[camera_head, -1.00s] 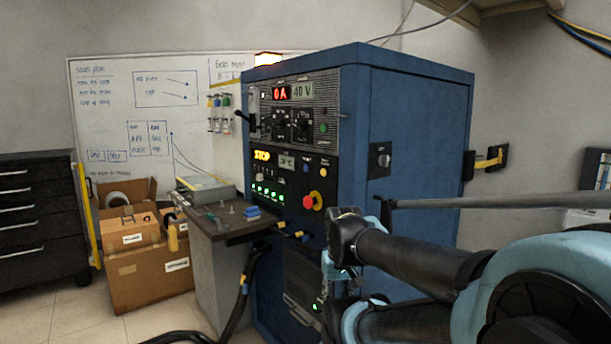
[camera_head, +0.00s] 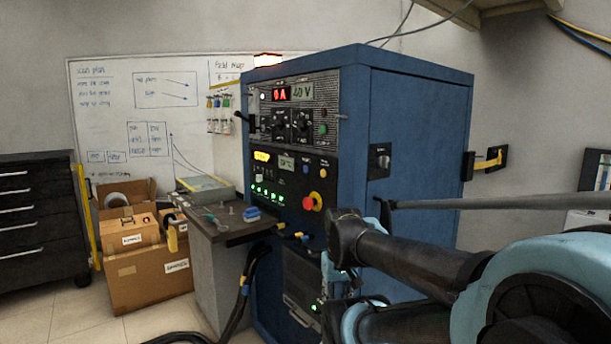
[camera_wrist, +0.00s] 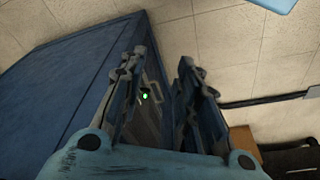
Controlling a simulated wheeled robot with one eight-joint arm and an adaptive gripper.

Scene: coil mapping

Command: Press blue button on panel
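The control panel (camera_head: 268,186) is the dark lower panel on the front of the blue cabinet (camera_head: 425,140). A small blue button (camera_head: 305,168) sits in its upper right part, left of a yellow button (camera_head: 323,173) and above a red knob on a yellow base (camera_head: 313,201). My gripper (camera_wrist: 161,62) is open and empty in the wrist view, its two fingers apart. The cabinet's side and a green light (camera_wrist: 145,96) show beyond the fingers. In the head view, my gripper is low beside the cabinet's front corner, below the blue button, and partly hidden by my arm.
A small side table (camera_head: 222,234) with tools and a blue block (camera_head: 251,213) juts out left of the panel. Black cables (camera_head: 246,283) hang below it. Cardboard boxes (camera_head: 150,281) and a dark drawer cabinet (camera_head: 35,215) stand farther left. A cabinet latch (camera_head: 380,161) protrudes from the side.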

